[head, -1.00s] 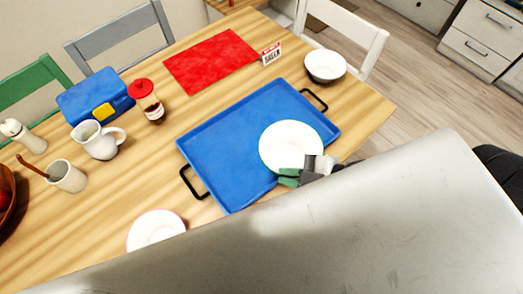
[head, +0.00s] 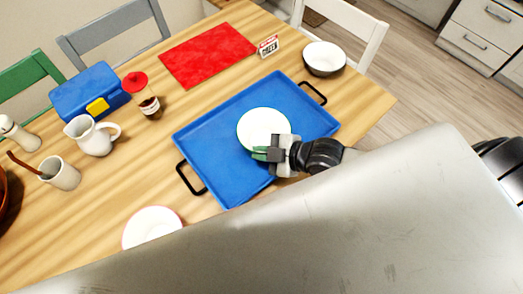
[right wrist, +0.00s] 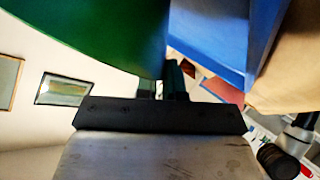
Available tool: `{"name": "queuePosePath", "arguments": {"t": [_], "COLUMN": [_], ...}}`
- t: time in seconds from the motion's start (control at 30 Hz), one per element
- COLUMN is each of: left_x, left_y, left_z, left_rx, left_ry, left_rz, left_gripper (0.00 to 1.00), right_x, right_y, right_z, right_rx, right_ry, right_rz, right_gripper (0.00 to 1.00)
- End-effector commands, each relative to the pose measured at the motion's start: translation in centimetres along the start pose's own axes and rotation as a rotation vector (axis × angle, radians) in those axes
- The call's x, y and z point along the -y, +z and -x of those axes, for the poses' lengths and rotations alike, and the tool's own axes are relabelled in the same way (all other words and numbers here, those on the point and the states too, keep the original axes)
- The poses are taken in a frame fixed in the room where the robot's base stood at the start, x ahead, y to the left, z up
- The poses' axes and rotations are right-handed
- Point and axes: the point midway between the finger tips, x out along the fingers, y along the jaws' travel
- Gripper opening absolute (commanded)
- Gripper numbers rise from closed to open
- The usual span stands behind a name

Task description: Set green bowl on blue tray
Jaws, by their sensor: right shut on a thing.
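The green bowl (head: 262,127) has a white inside and a green rim, and it is over the middle right of the blue tray (head: 215,165) in the head view. My right gripper (head: 262,154) is shut on the near side of the bowl's rim. In the right wrist view the bowl's green outside (right wrist: 100,30) fills the upper left, and the tray (right wrist: 222,35) shows at the upper right. I cannot tell whether the bowl's base touches the tray. My left gripper is not in view.
A white-and-black bowl (head: 324,58) and a small sign (head: 268,46) stand behind the tray. A red mat (head: 208,55), a red-lidded bottle (head: 140,92), a blue box (head: 90,93), a white pitcher (head: 92,134) and a cup (head: 60,172) are farther left. A pale dish (head: 152,227) lies in front.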

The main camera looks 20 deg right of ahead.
Motion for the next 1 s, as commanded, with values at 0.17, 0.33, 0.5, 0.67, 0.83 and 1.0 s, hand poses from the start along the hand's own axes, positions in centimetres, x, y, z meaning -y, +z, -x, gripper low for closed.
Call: {"name": "queuePosePath", "arguments": {"t": [0.17,0.33,0.5,0.67,0.83,1.0], "left_x": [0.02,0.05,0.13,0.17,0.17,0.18], "left_y": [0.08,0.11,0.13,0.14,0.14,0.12], "left_z": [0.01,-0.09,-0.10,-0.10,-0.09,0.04], "left_rx": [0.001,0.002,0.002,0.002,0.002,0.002], "left_ry": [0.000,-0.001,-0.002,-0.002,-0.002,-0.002], "left_rz": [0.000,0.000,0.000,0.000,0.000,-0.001], "left_gripper": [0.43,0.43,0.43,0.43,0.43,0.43], "right_x": [0.09,0.16,0.23,0.23,0.23,0.12], "right_y": [0.14,0.26,0.37,0.36,0.35,0.17], "right_z": [-0.13,-0.19,-0.22,-0.21,-0.21,-0.10], "right_rx": [-0.003,-0.002,0.000,-0.001,-0.001,-0.001], "right_ry": [0.002,0.002,0.001,0.001,0.001,0.001], "right_rz": [0.003,0.003,0.001,0.001,0.001,0.001], "right_gripper": [0.00,0.00,0.26,0.34,0.34,0.34]}}
